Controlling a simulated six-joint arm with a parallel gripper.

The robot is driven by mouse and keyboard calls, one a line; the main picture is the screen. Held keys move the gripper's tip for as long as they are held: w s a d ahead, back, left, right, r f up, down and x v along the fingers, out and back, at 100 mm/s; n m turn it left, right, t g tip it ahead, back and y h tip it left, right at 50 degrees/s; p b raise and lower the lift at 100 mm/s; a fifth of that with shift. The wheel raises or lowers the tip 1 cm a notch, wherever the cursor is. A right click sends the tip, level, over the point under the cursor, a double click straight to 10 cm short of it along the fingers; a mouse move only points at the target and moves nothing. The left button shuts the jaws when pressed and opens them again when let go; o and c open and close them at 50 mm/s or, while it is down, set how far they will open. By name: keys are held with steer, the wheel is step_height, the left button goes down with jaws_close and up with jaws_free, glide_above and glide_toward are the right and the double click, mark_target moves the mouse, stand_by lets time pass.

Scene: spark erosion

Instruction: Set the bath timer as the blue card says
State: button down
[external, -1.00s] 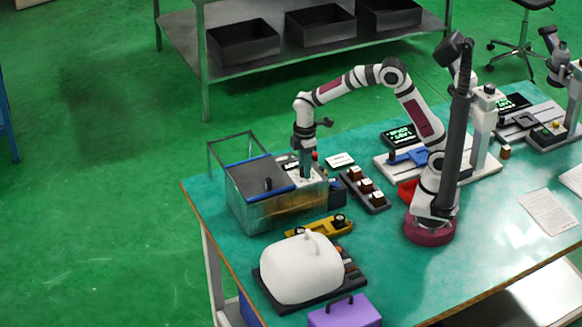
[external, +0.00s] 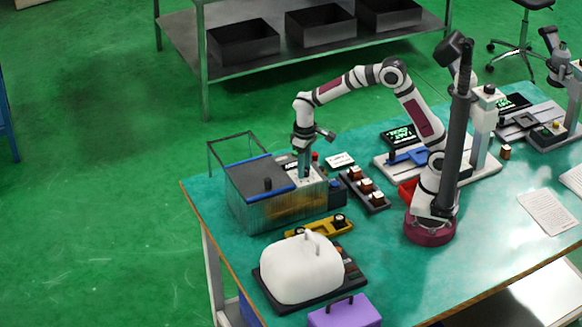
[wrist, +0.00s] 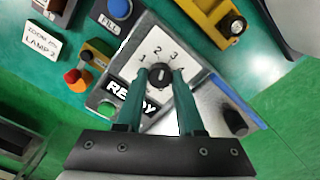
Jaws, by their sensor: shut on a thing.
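The bath timer is a black knob (wrist: 159,77) on a white dial plate marked 1 to 4 (wrist: 153,42). My gripper (wrist: 160,76) is shut on the knob, with one green finger on each side. A white mark on the knob points up in the wrist view, roughly towards 2 or 3; I cannot tell exactly which. In the external view my gripper (external: 306,172) reaches straight down to the panel beside the tank. A black label beside the dial reads READY (wrist: 131,98). I cannot make out a blue card in either view.
The tank (external: 262,209) with its dark lid stands beside the panel. A blue FILL button (wrist: 119,9), a red knob (wrist: 77,79) on a yellow box and a white card reading LAMP 2 (wrist: 41,42) are close by. A yellow switch block (external: 319,228) lies in front.

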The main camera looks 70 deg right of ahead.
steer(key=m, duration=1.3)
steer(key=shift+m, duration=0.4)
stand_by(0.4)
steer(key=c, duration=0.5)
jaws_free()
steer(key=shift+r, duration=0.1)
step_height(320, 180, up, 16)
steer(key=shift+f, duration=0.2)
